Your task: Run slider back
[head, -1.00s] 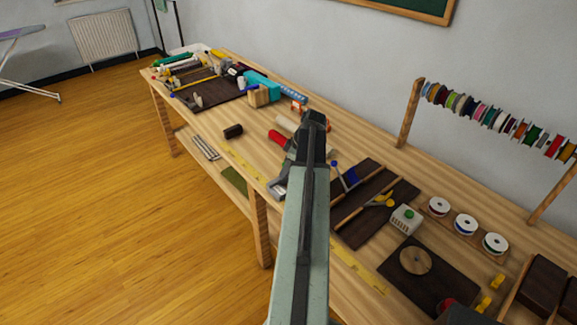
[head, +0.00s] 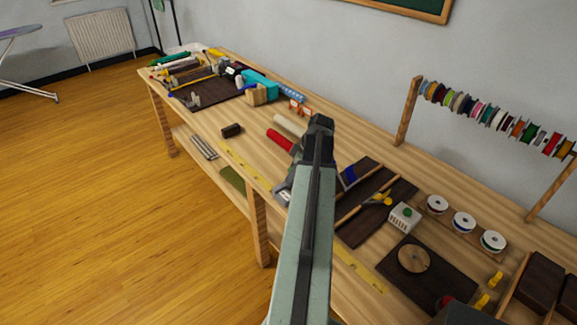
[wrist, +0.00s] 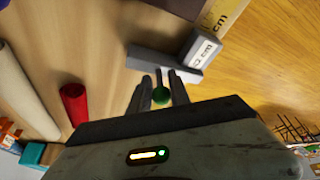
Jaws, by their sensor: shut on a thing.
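In the wrist view my gripper (wrist: 161,88) is shut on the green round knob (wrist: 161,96), with a finger on either side of it. A thin stem shows just beyond the knob, at a grey bar (wrist: 160,62). How knob, bar and block are joined is not clear. In the head view the labelled grey block (head: 284,197) shows beside my arm, near the table's front edge. My arm hides the knob and most of my gripper there.
A red roll (head: 279,139) and a cream roll (head: 289,124) lie close by; they also show in the wrist view. A yellow ruler strip (head: 242,165) runs along the front edge. A dark board with wooden rails (head: 352,232) lies to the right.

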